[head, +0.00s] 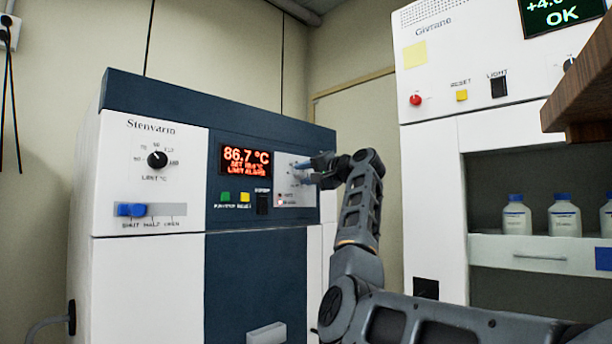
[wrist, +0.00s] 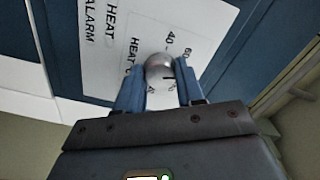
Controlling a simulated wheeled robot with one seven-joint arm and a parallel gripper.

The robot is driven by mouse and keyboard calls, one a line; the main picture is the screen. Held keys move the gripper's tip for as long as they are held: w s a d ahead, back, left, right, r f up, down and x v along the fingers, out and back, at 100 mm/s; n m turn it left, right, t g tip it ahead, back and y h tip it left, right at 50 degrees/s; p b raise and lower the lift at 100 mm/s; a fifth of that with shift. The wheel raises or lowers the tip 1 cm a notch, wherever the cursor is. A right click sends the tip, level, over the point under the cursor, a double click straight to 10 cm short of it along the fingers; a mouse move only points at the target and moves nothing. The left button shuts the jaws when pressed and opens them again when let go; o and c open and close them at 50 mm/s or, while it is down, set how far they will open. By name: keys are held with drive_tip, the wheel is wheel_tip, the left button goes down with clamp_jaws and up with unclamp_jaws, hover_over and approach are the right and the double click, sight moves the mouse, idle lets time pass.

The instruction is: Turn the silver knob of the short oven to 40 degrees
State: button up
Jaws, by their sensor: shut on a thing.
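The short oven (head: 150,260) is the white and dark blue cabinet marked Stenvarin, at left in the head view. The silver knob (wrist: 158,66) shows in the wrist view on a white panel with a printed scale; 40 and 60 are legible near it. My gripper (wrist: 159,80) is shut on the knob, one blue finger on each side. A small dark mark shows on the knob's lower right; the exact setting is unclear.
The red display (head: 246,161) reads 86.7 °C with a limit alarm line. A black limit knob (head: 157,160) and a blue slider (head: 131,210) are further left. A taller white cabinet (head: 430,150) with bottles stands right, and a brown wooden edge (head: 585,85) juts in at upper right.

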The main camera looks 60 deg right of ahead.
drive_tip(key=n, duration=0.3)
drive_tip(key=shift+f+n, duration=0.25)
drive_tip(key=shift+n, duration=0.15)
drive_tip(key=n, duration=0.3)
drive_tip(key=shift+d+n+b, duration=0.1)
drive_tip(key=shift+n+b, duration=0.2)
drive_tip(key=n, duration=0.3)
drive_tip(key=shift+n+b, duration=0.35)
drive_tip(key=shift+n, duration=1.85)
drive_tip(key=o, duration=1)
drive_tip(key=shift+r, duration=0.15)
drive_tip(key=shift+o, duration=0.2)
drive_tip(key=shift+s, duration=0.1)
drive_tip(key=b+v, duration=0.2)
drive_tip(key=v, duration=0.5)
drive_tip(key=shift+s, duration=0.35)
